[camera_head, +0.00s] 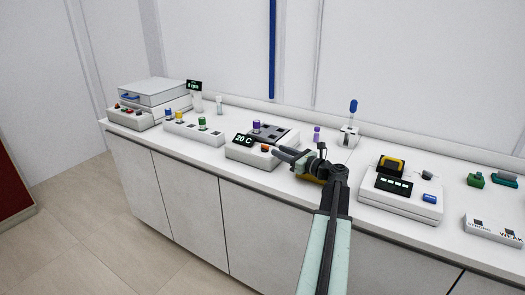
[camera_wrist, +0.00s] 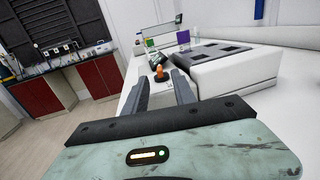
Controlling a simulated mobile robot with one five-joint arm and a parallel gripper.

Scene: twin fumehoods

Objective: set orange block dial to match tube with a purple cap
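The white block heater (camera_head: 248,153) stands on the counter with a display reading 20 C. Its orange dial (camera_head: 265,148) is on the front face, right of the display. In the wrist view the orange dial (camera_wrist: 160,74) shows between and just beyond my fingertips. A purple-capped tube (camera_head: 256,126) stands at the heater's top left; its purple top also shows in the wrist view (camera_wrist: 183,37). Another small purple-capped tube (camera_head: 316,133) stands behind on the counter. My gripper (camera_head: 283,154) is open and empty at the heater's front right. Contact with the dial cannot be told.
A white rack (camera_head: 194,132) with colored caps and a lidded device (camera_head: 152,93) stand to the left. A device with a yellow part (camera_head: 400,190) stands right, with green blocks (camera_head: 476,180) and a WEAK-labelled box (camera_head: 492,228). A holder with a blue-topped item (camera_head: 349,136) is behind.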

